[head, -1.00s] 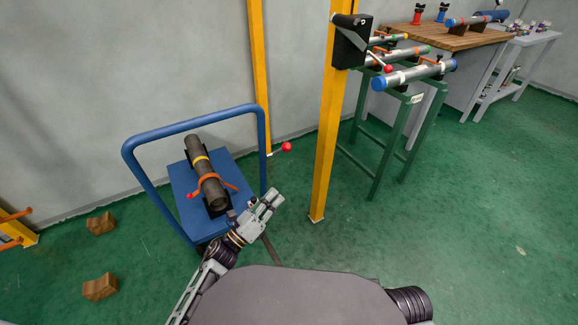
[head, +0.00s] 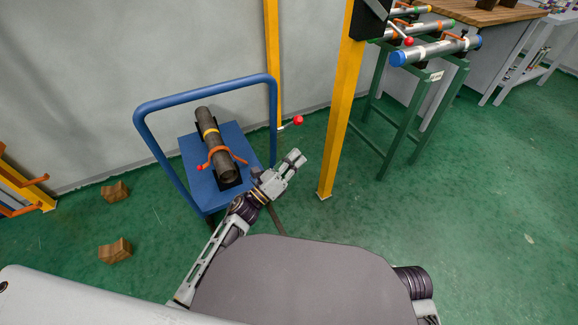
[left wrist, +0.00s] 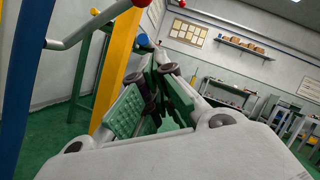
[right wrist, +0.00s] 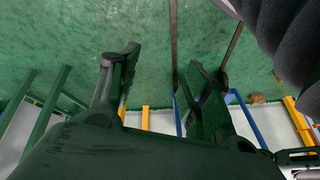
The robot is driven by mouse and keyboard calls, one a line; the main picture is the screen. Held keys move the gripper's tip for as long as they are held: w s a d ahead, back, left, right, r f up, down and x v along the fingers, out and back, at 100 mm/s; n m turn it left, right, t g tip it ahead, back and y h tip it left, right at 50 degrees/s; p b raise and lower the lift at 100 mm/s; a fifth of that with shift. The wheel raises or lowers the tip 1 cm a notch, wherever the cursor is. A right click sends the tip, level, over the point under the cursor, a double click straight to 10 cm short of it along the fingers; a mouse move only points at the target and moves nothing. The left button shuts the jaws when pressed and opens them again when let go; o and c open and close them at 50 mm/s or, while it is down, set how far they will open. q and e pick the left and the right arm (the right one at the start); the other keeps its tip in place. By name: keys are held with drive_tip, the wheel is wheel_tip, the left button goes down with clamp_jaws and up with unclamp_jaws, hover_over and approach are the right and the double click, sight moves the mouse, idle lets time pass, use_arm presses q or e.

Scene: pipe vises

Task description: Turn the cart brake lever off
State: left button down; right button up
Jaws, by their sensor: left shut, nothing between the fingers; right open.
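The blue cart (head: 203,197) stands by the wall with its tall blue handle frame. The brake lever (head: 298,120), a grey rod ending in a red ball, sticks out to the right of the handle's right post. My left gripper (head: 297,160) is shut and empty, just below the red ball in the head view and apart from it. In the left wrist view the lever rod (left wrist: 85,29) crosses at upper left from the blue post, above the gripper fingers (left wrist: 155,85). My right gripper (right wrist: 165,75) is open and empty over the green floor, outside the head view.
A dark pipe (head: 215,150) with an orange clamp lies on the cart. A yellow post (head: 340,120) stands right of the lever. A green stand (head: 405,125) with pipes is farther right. Floor at right is clear.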

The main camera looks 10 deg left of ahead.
sight(292, 124)
use_arm(q)
drive_tip(key=w+r, duration=0.4)
drive_tip(key=shift+w+d+r, duration=0.25)
drive_tip(key=shift+d+r, duration=0.1)
drive_tip(key=shift+r, duration=0.05)
use_arm(e)
drive_tip(key=shift+a+f, duration=0.2)
drive_tip(key=shift+f, duration=0.55)
drive_tip(key=shift+d+r, duration=0.1)
drive_tip(key=shift+r, duration=0.05)
